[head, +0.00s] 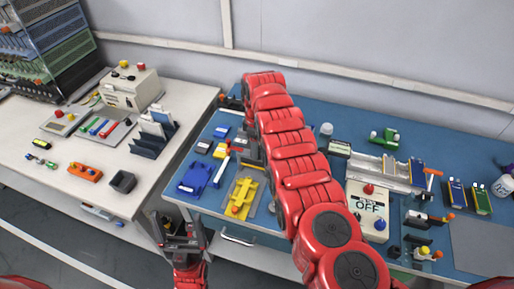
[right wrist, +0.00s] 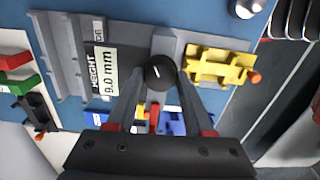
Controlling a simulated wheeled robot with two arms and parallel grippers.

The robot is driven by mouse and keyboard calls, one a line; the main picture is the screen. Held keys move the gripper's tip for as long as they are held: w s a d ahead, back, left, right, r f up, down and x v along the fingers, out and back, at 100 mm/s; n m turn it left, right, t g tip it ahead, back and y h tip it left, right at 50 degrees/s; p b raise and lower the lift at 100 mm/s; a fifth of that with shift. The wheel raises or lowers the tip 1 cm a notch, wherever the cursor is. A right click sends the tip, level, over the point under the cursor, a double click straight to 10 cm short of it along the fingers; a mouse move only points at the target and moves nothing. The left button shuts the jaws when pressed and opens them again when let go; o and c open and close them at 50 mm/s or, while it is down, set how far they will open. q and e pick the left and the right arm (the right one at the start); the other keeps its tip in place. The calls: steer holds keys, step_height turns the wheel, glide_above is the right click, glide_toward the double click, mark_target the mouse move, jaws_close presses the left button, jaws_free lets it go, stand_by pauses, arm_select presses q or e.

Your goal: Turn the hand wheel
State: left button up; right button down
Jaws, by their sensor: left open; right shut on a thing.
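The hand wheel, a round black knob (right wrist: 160,74) with a short white mark, sits on a grey device with a label (right wrist: 108,72) reading "HEIGHT 9.0 mm". My right gripper (right wrist: 161,80) is shut on the knob, with a finger on each side of it. In the head view, my red right arm reaches over the blue bench and hides most of the knob and that gripper. My left gripper (head: 178,224) is open and empty, low in the head view, by the gap between the two tables.
A yellow fixture (right wrist: 222,67) stands beside the knob and also shows in the head view (head: 243,196). A blue fixture (head: 194,178) lies left of it. The white table (head: 70,190) holds several small items.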

steer(key=shift+f+m, duration=0.1)
steer(key=shift+m, duration=0.2)
steer(key=m+b, duration=0.3)
steer(key=m, duration=0.1)
steer(key=shift+f, duration=0.1)
steer(key=m+b, duration=0.3)
steer(key=shift+m, duration=0.3)
steer(key=m+b, duration=0.2)
steer(key=m, duration=0.1)
steer(key=shift+m, duration=0.3)
steer(key=m+b, duration=0.2)
steer(key=m, duration=0.1)
steer(key=shift+m, duration=0.3)
steer(key=m, duration=0.3)
steer(key=shift+m+b, duration=0.3)
steer(key=shift+r+m, duration=0.15)
steer(key=shift+m, duration=1)
steer(key=shift+r+m, duration=0.1)
steer(key=shift+m, duration=1.05)
